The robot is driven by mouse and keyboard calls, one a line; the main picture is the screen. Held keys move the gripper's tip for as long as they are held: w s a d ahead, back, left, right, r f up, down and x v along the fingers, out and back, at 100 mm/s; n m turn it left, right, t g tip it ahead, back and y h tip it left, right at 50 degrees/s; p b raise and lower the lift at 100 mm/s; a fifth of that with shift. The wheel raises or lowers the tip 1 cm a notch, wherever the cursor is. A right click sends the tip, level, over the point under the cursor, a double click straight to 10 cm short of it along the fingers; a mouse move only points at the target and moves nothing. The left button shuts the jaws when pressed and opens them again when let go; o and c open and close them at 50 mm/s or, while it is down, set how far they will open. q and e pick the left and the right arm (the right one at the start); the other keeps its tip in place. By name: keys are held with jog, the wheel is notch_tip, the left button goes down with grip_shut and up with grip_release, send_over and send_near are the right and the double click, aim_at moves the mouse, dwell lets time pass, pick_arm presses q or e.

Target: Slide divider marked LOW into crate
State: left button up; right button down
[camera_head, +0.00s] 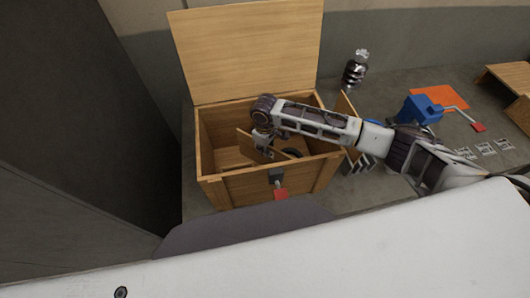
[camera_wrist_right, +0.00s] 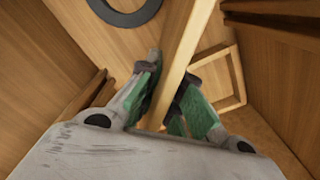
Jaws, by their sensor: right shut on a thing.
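The wooden crate (camera_head: 275,187) stands open with its lid (camera_head: 250,50) raised at the back. My right gripper (camera_head: 264,143) is inside the crate, shut on the top edge of a thin wooden divider (camera_head: 247,146). In the right wrist view the green-padded fingers (camera_wrist_right: 168,105) pinch this divider (camera_wrist_right: 185,50) from both sides. The divider is inside the crate walls. Whether its ends sit in the wall slots cannot be told. No LOW mark is readable. Paired wooden rails (camera_wrist_right: 92,92) show on the crate wall. My left gripper is out of view.
A dark ring (camera_wrist_right: 118,14) and a square wooden frame (camera_wrist_right: 218,80) lie inside the crate. Another thin panel (camera_head: 346,113) stands right of the crate. A dark bottle (camera_head: 355,70), blue device (camera_head: 421,110) and orange mat (camera_head: 440,98) are farther right.

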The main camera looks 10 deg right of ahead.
jog(key=shift+r, duration=5.05)
